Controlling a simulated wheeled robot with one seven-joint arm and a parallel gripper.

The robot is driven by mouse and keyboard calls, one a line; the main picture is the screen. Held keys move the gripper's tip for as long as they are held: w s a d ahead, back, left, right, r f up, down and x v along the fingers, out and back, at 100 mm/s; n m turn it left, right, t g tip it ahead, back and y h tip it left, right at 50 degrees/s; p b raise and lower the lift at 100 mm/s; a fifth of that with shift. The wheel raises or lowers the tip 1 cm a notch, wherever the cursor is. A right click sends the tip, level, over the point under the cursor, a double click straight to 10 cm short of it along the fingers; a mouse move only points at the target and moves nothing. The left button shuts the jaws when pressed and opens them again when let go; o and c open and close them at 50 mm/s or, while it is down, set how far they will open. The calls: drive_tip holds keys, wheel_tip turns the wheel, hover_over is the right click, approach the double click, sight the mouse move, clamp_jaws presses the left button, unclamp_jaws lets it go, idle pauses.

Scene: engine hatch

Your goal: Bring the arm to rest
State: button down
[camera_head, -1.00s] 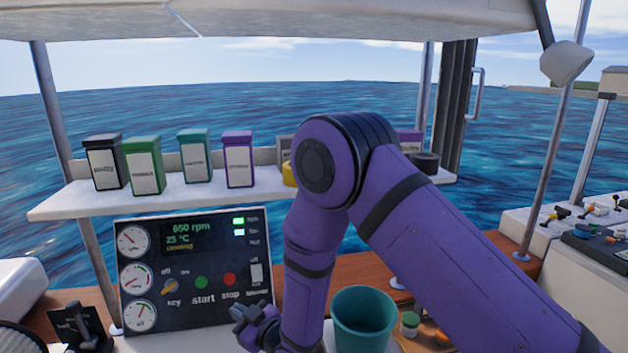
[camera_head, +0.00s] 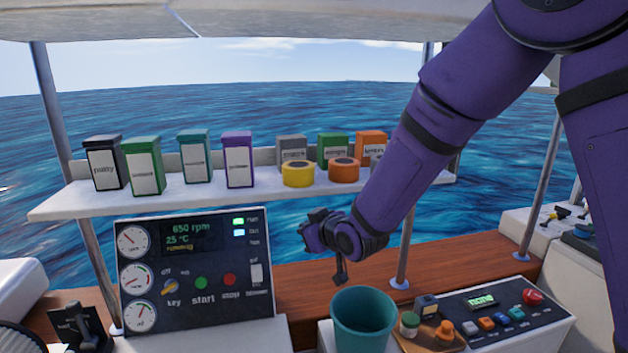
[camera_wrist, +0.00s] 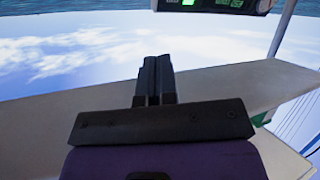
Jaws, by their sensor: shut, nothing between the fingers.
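My purple arm (camera_head: 440,120) reaches in from the upper right and bends down toward the middle of the head view. My gripper (camera_head: 340,276) hangs above and behind the teal cup (camera_head: 363,322), apart from it. In the wrist view, its two black fingers (camera_wrist: 155,80) lie side by side, shut, with nothing between them. The wrist view looks out with the sky and sea upside down.
A shelf (camera_head: 70,203) with several labelled boxes and two tape rolls, yellow (camera_head: 298,174) and orange (camera_head: 344,170), stands behind. An engine panel (camera_head: 195,270) is at the left. A wooden tray (camera_head: 425,337) and a button box (camera_head: 500,318) are right of the cup.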

drive_tip(key=s+d+r+m+g+h, duration=0.1)
drive_tip(key=s+d+r+m+h, duration=0.1)
drive_tip(key=s+d+r, duration=0.35)
drive_tip(key=s+d+r+m+h, duration=0.1)
drive_tip(key=s+d+r+h, duration=0.15)
drive_tip(key=d, duration=0.65)
drive_tip(key=s+d+r+m+g+h, duration=0.1)
drive_tip(key=s+d+r+m, duration=0.15)
drive_tip(key=d+r, duration=0.35)
drive_tip(key=s+d+m+g+h, duration=0.1)
drive_tip(key=s+d, duration=0.4)
drive_tip(key=s, duration=0.6)
drive_tip(key=s+d+r+m+g+h, duration=0.1)
drive_tip(key=s+d+m+g, duration=0.1)
drive_tip(key=s+d, duration=0.4)
drive_tip(key=s+g, duration=0.1)
drive_tip(key=s, duration=0.4)
drive_tip(key=shift+s+r, duration=0.2)
drive_tip(key=shift+r, duration=0.1)
drive_tip(key=shift+m, duration=0.25)
